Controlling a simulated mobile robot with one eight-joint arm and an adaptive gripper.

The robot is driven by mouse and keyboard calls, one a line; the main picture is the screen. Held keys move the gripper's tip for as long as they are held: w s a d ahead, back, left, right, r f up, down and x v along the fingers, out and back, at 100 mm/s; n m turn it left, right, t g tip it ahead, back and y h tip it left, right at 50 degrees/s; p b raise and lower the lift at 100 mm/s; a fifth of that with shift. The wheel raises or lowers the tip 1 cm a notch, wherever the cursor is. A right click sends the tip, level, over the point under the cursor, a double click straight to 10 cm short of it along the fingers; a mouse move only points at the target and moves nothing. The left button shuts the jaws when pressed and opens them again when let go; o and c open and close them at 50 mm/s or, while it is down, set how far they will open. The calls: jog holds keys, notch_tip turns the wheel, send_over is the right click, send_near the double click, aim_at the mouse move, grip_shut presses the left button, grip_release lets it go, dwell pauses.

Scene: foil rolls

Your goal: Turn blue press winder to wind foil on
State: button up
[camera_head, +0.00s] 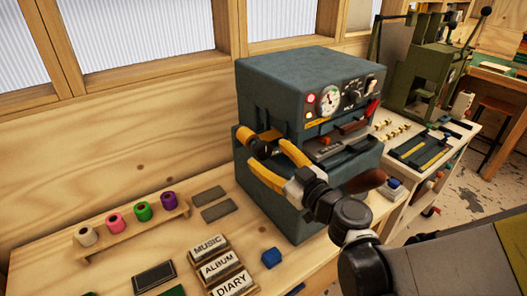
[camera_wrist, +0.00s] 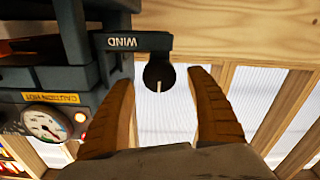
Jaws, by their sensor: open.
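The blue-grey press (camera_head: 305,85) stands on the bench, with a gauge and lamps on its front. In the wrist view, a dark arm marked WIND (camera_wrist: 130,42) sticks out from the press and ends in a dark round winder knob (camera_wrist: 153,72) with a pale line on it. My gripper (camera_head: 266,151) is open at the press's left side, its yellow fingers spread. In the wrist view the knob lies between the fingertips (camera_wrist: 160,76); I cannot tell whether they touch it.
A wooden rack (camera_head: 130,232) holds white, pink, green and purple rolls on the left. Title blocks (camera_head: 215,262), grey plates (camera_head: 212,203) and a small blue block (camera_head: 271,258) lie on the bench. A green machine (camera_head: 425,70) stands at the right.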

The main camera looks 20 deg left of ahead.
aim_at(253, 143)
jog(key=shift+x, duration=1.45)
jog(key=c, duration=1.2)
